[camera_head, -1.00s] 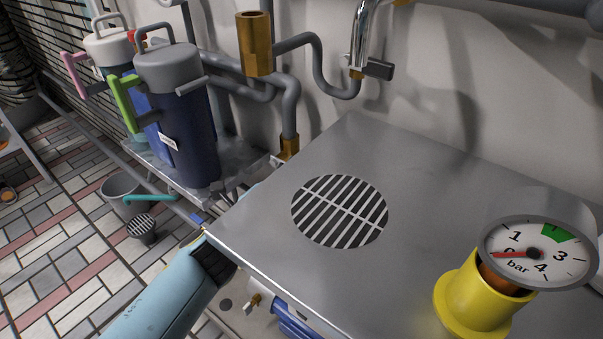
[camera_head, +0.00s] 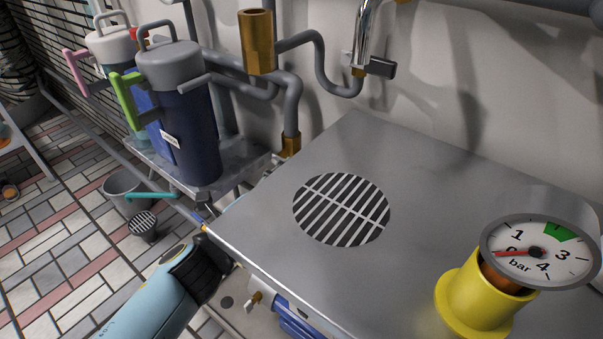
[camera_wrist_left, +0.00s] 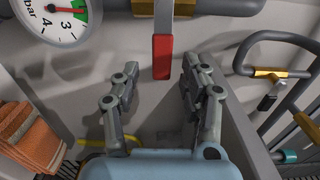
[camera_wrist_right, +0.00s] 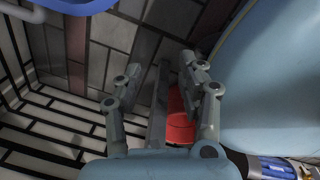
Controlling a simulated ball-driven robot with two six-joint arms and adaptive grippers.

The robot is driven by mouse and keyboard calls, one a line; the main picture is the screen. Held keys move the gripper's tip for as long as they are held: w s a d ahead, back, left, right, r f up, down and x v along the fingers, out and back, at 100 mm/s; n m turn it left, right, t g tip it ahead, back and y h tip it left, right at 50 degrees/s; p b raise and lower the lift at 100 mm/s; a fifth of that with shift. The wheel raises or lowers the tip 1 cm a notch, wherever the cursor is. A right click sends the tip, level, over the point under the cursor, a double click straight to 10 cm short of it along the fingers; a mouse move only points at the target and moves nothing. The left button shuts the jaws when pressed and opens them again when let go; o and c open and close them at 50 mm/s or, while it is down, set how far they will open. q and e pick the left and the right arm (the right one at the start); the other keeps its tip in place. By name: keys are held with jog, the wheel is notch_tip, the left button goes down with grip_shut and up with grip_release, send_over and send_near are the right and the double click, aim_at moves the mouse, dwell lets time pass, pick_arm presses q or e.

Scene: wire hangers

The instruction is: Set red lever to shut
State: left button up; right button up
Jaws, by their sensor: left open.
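The red lever (camera_wrist_left: 162,57) shows in the left wrist view, with a red grip on a flat metal bar that hangs down from a pipe with a brass fitting. My left gripper (camera_wrist_left: 160,72) is open, with its two fingers on either side of the grip in the picture; no contact shows. My right gripper (camera_wrist_right: 161,66) is open and empty in the right wrist view. A red block-like thing (camera_wrist_right: 180,118) is partly hidden behind its right finger; I cannot tell what it is. In the head view neither gripper's fingers show clearly, and the red lever is not identifiable.
A pressure gauge (camera_head: 538,252) on a yellow base stands on the metal counter (camera_head: 420,200), which has a round grille (camera_head: 342,209). A blue flask (camera_head: 190,135) with a green handle stands on a shelf at left. A grey bucket (camera_head: 120,187) is on the tiled floor.

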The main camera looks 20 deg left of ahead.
pick_arm(q)
jog(key=v, duration=0.8)
jog(key=shift+s, duration=0.35)
jog(key=shift+a, duration=0.15)
